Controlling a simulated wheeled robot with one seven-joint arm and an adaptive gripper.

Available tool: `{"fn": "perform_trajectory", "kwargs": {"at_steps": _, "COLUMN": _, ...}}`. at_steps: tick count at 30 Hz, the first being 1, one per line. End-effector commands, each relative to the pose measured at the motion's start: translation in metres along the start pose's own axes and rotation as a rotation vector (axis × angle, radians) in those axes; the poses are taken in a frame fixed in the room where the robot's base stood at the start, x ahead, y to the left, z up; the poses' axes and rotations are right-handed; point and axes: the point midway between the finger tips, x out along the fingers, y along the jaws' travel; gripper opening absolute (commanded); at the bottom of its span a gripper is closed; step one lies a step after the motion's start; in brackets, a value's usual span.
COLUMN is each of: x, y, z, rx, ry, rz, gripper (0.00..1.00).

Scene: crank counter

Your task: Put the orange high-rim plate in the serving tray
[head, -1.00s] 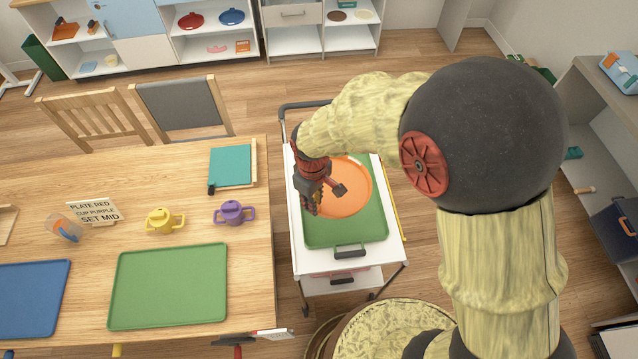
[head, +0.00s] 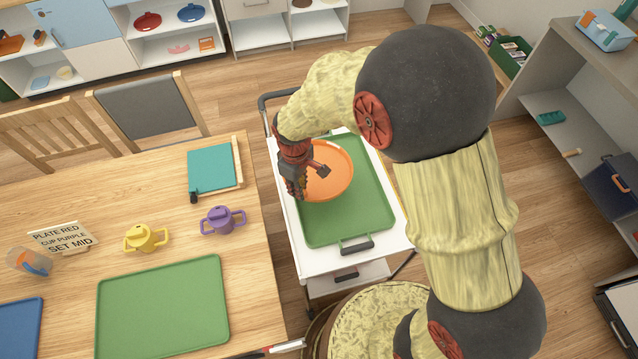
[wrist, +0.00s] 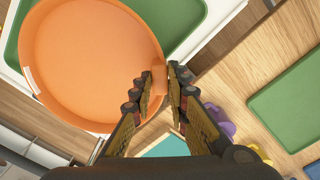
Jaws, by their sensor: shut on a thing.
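The orange high-rim plate (head: 333,172) is over the far left part of the green serving tray (head: 350,225), which lies on a white cart. The plate also shows large in the wrist view (wrist: 90,60), its near edge reaching past the tray. My gripper (head: 297,192) is at the plate's left side in the head view. In the wrist view my gripper (wrist: 165,92) has its fingers shut on a small tab at the plate's rim. The gripper partly hides the plate in the head view. I cannot tell whether the plate touches the tray.
The wooden table (head: 262,290) stands left of the cart (head: 285,220). On it are a green tray (head: 165,305), a purple cup (head: 222,221), a yellow cup (head: 146,238) and a sign (head: 62,236). A shelf (head: 575,120) stands at the right.

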Motion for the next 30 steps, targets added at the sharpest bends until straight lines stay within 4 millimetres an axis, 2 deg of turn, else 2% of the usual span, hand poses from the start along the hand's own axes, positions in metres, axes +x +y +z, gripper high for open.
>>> {"fn": "perform_trajectory", "kwargs": {"at_steps": 1, "x": 0.007, "y": 0.013, "z": -0.001, "rx": 0.005, "ry": 0.0, "rz": 0.0, "gripper": 0.0}}
{"fn": "perform_trajectory", "kwargs": {"at_steps": 6, "x": 0.025, "y": 0.05, "z": -0.002, "rx": 0.004, "ry": -0.001, "rz": 0.0, "gripper": 0.0}}
{"fn": "perform_trajectory", "kwargs": {"at_steps": 12, "x": 0.058, "y": 0.074, "z": -0.003, "rx": 0.002, "ry": -0.001, "rz": 0.0, "gripper": 0.0}}
{"fn": "perform_trajectory", "kwargs": {"at_steps": 22, "x": 0.077, "y": 0.09, "z": -0.004, "rx": 0.0, "ry": 0.0, "rz": 0.0, "gripper": 0.0}}
{"fn": "perform_trajectory", "kwargs": {"at_steps": 30, "x": 0.11, "y": 0.093, "z": -0.005, "rx": -0.001, "ry": 0.0, "rz": 0.0, "gripper": 0.0}}
